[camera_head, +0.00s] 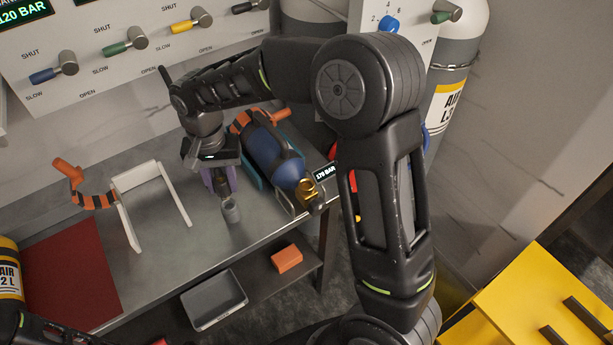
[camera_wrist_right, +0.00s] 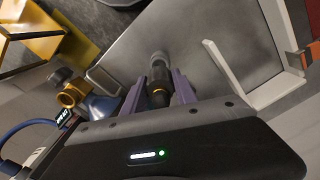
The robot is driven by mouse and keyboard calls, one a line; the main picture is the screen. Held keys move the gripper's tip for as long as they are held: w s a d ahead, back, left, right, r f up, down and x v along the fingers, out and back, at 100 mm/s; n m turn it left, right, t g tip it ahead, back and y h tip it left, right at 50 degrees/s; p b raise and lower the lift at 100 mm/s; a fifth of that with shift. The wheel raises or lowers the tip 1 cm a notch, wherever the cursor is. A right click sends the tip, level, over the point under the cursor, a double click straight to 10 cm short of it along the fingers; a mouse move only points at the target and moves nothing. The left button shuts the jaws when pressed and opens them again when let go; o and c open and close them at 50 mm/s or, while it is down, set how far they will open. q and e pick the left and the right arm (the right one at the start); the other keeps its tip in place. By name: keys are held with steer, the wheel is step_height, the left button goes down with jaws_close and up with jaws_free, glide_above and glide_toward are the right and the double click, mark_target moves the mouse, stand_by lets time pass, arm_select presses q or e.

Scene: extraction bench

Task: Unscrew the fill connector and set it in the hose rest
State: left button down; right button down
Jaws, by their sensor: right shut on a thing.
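My right gripper (camera_head: 222,184) has purple fingers. It is shut on the grey fill connector (camera_head: 231,210), which points down over the bench. In the right wrist view the connector (camera_wrist_right: 160,68) sits between the fingers (camera_wrist_right: 160,90), with a brass part near them. The blue cylinder (camera_head: 268,150) lies in a teal cradle beside the gripper. Its brass valve (camera_head: 307,190) is apart from the connector; it also shows in the wrist view (camera_wrist_right: 70,96). A white frame (camera_head: 134,180), perhaps the hose rest, stands left of the gripper. My left gripper is out of view.
An orange-and-black banded piece (camera_head: 92,201) lies left of the white frame. A red mat (camera_head: 70,275) covers the bench's left part. A valve panel (camera_head: 110,50) stands behind. A grey bin (camera_head: 214,300) and an orange block (camera_head: 286,259) are on the lower shelf.

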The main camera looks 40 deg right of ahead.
steer(key=shift+f+b, duration=1.65)
steer(key=shift+f, duration=0.55)
steer(key=c, duration=0.9)
jaws_free()
steer(key=shift+r, duration=0.1)
step_height(320, 180, up, 8)
steer(key=shift+f+b, duration=0.2)
steer(key=shift+b, duration=0.15)
steer(key=shift+s, duration=0.1)
stand_by(0.3)
